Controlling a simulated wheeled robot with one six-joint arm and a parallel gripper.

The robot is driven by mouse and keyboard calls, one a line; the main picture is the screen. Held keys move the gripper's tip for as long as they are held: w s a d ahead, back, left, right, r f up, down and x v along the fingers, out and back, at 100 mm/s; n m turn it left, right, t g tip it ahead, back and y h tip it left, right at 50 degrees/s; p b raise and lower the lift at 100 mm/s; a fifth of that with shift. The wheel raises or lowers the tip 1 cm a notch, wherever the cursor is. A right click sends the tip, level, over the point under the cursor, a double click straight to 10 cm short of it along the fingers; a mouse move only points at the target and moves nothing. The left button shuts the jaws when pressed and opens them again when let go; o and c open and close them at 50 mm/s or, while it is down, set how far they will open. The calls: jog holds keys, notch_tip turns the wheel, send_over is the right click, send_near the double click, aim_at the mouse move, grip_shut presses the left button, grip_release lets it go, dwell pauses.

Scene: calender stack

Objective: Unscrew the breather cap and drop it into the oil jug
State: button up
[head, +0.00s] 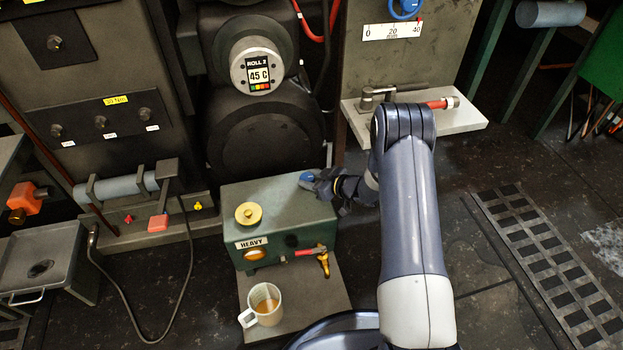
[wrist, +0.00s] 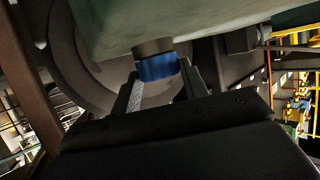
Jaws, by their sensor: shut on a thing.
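A blue cap (head: 306,179), which looks like the breather cap, is at the top right of the green gearbox-like box (head: 280,205). My gripper (head: 318,182) reaches in from the right and is shut on it. In the wrist view the blue cap (wrist: 157,68) sits between my two fingers (wrist: 160,82), against a dark neck under the green box surface. I cannot tell whether its thread is loose. The oil jug (head: 265,304), a pale mug-like vessel with amber liquid and a handle at left, stands in front of the box.
A yellow cap (head: 248,213) sits on the box's top left. A brass tap with a red handle (head: 310,252) sticks out of the box front, close to the jug. The jug stands on a grey plate (head: 325,290). A black cable (head: 135,325) lies on the floor at left.

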jog(key=shift+w+d+n+g+y, duration=0.1)
jog(key=shift+w+n+g+y, duration=0.05)
jog(key=shift+n+g+y, duration=0.65)
jog(key=shift+n, duration=0.3)
jog(key=shift+w+d+n+g+y, duration=0.15)
jog(key=shift+n+g+y, duration=0.35)
jog(key=shift+n+g, duration=0.55)
jog(key=shift+g+b, duration=0.3)
jog(key=shift+g, duration=0.05)
